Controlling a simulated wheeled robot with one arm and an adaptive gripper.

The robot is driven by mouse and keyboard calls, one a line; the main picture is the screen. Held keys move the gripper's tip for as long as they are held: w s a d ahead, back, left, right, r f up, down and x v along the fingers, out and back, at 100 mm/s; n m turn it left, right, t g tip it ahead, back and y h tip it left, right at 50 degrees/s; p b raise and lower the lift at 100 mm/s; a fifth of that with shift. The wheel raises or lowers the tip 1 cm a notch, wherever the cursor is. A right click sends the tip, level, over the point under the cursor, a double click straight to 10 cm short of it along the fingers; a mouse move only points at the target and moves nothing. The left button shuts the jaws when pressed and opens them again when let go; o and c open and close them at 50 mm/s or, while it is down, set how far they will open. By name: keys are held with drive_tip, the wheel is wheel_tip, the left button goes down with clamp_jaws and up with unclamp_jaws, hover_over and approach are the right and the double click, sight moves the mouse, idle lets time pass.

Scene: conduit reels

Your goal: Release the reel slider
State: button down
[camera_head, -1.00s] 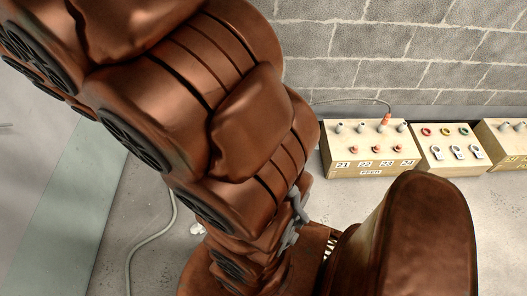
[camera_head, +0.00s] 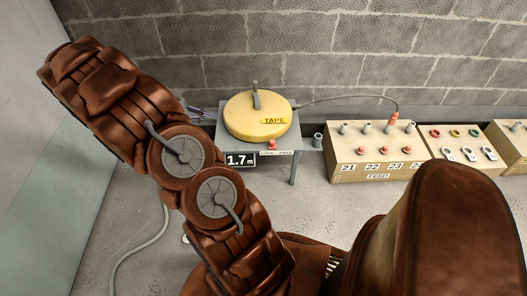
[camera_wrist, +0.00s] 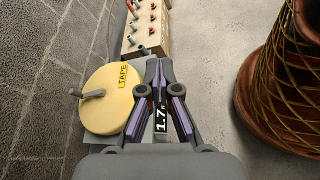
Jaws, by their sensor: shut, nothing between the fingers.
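The reel (camera_head: 250,122) is a round yellow drum with a "TAPE" label and a grey crank, on a small grey stand (camera_head: 293,160). A red slider knob (camera_head: 272,144) sits at the stand's front edge, above small "LOCK FREE" lettering; I cannot tell which side it is set to. My gripper (camera_head: 202,113) is beside the stand's left edge in the head view, mostly hidden behind my arm. In the wrist view, my gripper (camera_wrist: 158,66) is shut and empty, over the stand's side beside the reel (camera_wrist: 108,103). The slider knob is not visible there.
A "1.7 m" display (camera_head: 240,160) hangs on the stand's front. A wooden feed box (camera_head: 372,158) numbered from 21, with several sockets and red knobs, stands to the right; a cable runs from its orange plug to the reel. Another box (camera_head: 462,152) follows. A brick wall stands behind.

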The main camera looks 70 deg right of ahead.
drive_tip(key=w+d+f+n+g+h+b, duration=0.1)
drive_tip(key=d+f+b, duration=0.25)
drive_tip(key=f, duration=0.45)
drive_tip(key=w+d+f+n+g+h+b, duration=0.1)
drive_tip(key=d+f+n+b, duration=0.15)
drive_tip(key=d+f, duration=0.45)
drive_tip(key=n+h+b, duration=0.2)
drive_tip(key=b, duration=0.4)
approach(264, 150)
drive_tip(key=w+a+r, duration=0.3)
drive_tip(key=b+x, duration=0.1)
drive_tip(key=x, duration=0.3)
drive_tip(key=b+x, duration=0.1)
drive_tip(key=x, duration=0.4)
drive_tip(key=r+b+x, duration=0.1)
drive_tip(key=b+x, duration=0.1)
drive_tip(key=x, duration=0.3)
drive_tip(key=shift+f, duration=0.1)
